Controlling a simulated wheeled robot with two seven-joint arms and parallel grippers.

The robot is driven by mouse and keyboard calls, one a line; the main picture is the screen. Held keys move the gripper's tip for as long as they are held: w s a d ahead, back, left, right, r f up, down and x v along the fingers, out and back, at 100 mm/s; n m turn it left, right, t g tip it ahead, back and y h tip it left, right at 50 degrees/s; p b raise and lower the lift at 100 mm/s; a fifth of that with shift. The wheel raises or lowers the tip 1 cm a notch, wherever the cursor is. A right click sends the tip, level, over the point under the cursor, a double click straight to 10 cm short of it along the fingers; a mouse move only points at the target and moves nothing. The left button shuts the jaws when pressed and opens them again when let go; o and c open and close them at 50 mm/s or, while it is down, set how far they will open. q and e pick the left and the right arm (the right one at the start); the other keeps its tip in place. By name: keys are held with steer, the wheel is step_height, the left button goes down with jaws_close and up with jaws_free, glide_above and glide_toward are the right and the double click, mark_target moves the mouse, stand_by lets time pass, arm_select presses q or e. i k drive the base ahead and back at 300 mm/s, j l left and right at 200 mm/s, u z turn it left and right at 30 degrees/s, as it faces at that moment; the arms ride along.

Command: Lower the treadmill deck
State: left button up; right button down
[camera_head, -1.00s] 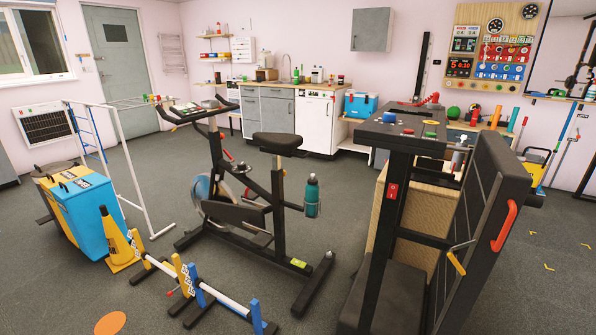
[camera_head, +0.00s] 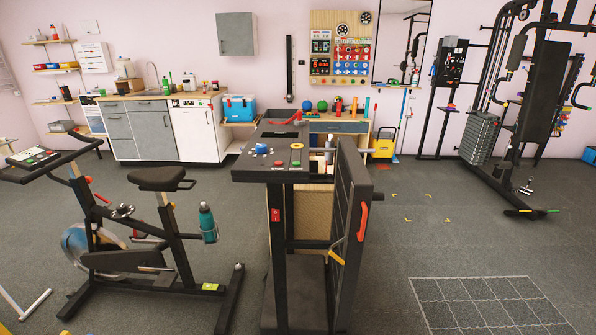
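A red switch (camera_head: 275,214) is on the front upright. Neither of my grippers shows in the view.
An exercise bike (camera_head: 165,225) with a teal bottle stands left of the treadmill. A cable machine (camera_head: 540,110) stands at the back right. The floor right of the treadmill is open, with yellow corner marks (camera_head: 420,208) and a white grid (camera_head: 490,303).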

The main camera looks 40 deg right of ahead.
mark_target(354, 195)
steer(key=z, duration=1.6)
